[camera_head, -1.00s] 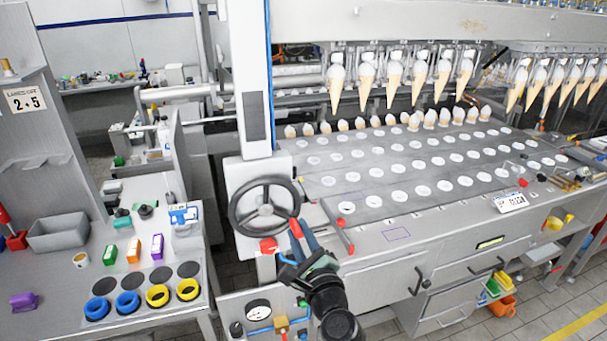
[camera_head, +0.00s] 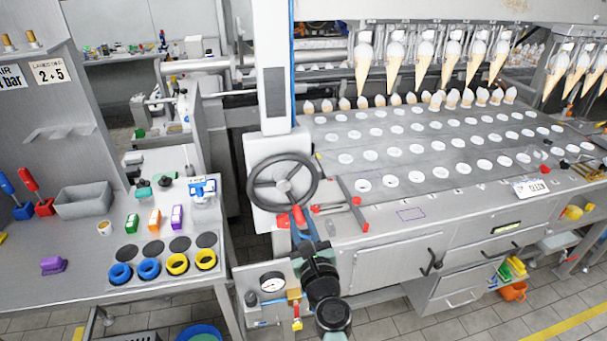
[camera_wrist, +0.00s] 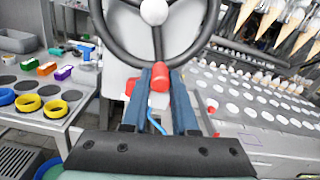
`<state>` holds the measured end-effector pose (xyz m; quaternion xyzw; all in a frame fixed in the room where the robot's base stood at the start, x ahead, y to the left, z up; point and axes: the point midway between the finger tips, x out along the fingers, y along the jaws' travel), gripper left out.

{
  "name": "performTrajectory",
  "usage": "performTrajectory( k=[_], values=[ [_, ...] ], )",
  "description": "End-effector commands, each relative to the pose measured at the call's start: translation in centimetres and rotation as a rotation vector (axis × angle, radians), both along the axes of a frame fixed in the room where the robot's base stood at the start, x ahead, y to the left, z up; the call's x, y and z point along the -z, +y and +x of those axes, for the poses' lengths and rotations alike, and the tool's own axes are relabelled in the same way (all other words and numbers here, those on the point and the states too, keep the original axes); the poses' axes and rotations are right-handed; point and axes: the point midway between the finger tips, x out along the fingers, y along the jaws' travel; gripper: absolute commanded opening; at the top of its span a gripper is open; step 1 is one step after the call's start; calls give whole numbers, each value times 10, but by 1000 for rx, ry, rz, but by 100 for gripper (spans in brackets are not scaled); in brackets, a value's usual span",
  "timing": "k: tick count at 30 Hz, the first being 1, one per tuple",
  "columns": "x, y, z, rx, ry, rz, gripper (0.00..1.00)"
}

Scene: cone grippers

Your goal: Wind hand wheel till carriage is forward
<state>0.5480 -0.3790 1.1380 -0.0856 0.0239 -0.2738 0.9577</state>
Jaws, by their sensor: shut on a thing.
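The black hand wheel (camera_head: 283,182) is mounted on the grey housing at the left end of the machine. It shows large in the wrist view (camera_wrist: 154,12), with its pale hub at the top. A red handle (camera_wrist: 160,78) sits at the lower rim. My gripper (camera_head: 298,222) is at the wheel's bottom, its blue-grey fingers (camera_wrist: 160,85) on either side of the red handle and shut on it. The fingers partly hide the handle. Several cones (camera_head: 395,65) hang in the overhead row of cone grippers. I cannot tell which part is the carriage.
A perforated plate (camera_head: 430,140) with a row of cones at its back lies right of the wheel. A red-ended bracket (camera_head: 350,205) stands close right of my gripper. A side table (camera_head: 75,235) with rings and blocks is at left; a gauge (camera_head: 272,282) is below.

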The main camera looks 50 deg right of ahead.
Motion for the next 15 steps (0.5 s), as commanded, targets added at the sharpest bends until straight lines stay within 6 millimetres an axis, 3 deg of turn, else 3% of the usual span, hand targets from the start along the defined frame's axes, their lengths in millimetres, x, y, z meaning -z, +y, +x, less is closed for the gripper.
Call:
performTrajectory(
  k=[12,13,15],
  values=[
    [6,3,1,-6,6,8,0],
    [6,3,1,-6,6,8,30],
    [5,3,1,-6,6,8,43]
  ],
)
